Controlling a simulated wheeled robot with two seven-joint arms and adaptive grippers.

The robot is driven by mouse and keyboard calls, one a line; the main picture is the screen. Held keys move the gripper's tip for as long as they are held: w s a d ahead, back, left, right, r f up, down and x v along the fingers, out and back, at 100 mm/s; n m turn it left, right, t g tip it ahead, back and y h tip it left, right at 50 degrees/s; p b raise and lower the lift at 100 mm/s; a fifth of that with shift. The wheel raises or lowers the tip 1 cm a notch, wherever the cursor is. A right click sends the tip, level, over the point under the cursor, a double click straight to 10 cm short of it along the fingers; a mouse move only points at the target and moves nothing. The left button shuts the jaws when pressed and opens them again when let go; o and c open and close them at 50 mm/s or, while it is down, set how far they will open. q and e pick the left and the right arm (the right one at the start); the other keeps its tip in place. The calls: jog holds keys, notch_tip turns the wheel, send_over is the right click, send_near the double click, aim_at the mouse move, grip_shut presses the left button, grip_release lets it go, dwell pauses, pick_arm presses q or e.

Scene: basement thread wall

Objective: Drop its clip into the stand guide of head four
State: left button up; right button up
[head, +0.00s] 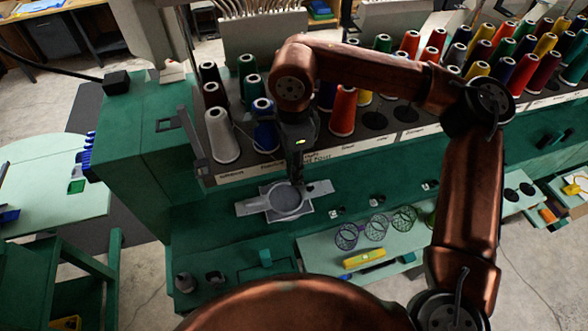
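My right arm reaches in from the right, and my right gripper (297,177) points down at the front of the thread wall. Its fingertips are over or beside a round grey hoop-like piece (285,200) on a pale plate. I cannot tell whether they touch it. The fingers look close together, but their gap and anything between them are too small to make out. I cannot pick out the clip or the stand guide of head four. My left gripper is not in view.
Rows of thread cones, including a white one (221,136) and a red one (342,111), stand behind the gripper. A pale shelf (322,262) below holds wire baskets (375,228) and a yellow item (364,258). A green cabinet (140,150) stands at left.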

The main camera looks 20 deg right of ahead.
notch_tip(320, 180, up, 11)
jog(key=shift+r, duration=0.15)
jog(key=shift+s, duration=0.15)
